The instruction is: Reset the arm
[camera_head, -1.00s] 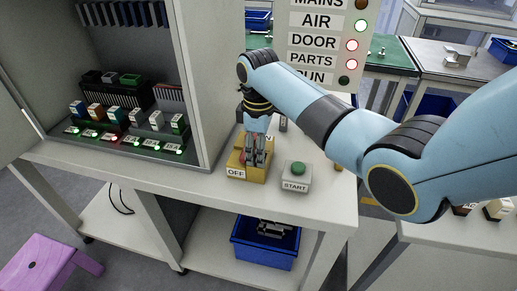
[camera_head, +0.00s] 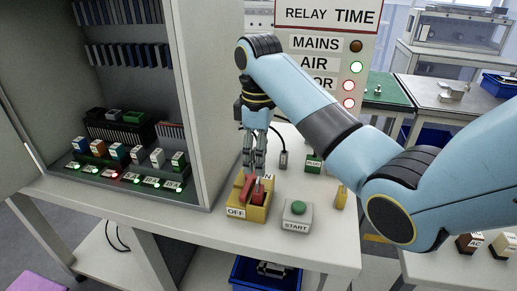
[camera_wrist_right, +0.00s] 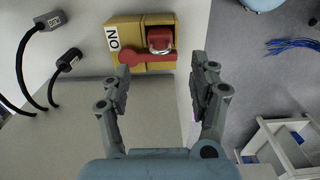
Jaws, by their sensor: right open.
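My right arm reaches in from the right in the head view. My right gripper (camera_head: 254,160) points down and hangs above and just behind the yellow switch box (camera_head: 240,208), apart from it. In the right wrist view the gripper (camera_wrist_right: 160,88) is open, with nothing between its fingers. The box also shows there (camera_wrist_right: 128,38), with a red lever (camera_wrist_right: 148,57) across it. In the head view the red lever (camera_head: 248,187) stands up from the box, between the OFF and ON labels. My left gripper is not in view.
A grey START box (camera_head: 297,213) with a green button stands right of the switch. An open cabinet (camera_head: 225,100) with relay modules stands left. A sign panel (camera_head: 325,40) rises behind. Black cables with plugs (camera_wrist_right: 68,60) lie near the switch. A blue bin (camera_head: 262,275) sits below.

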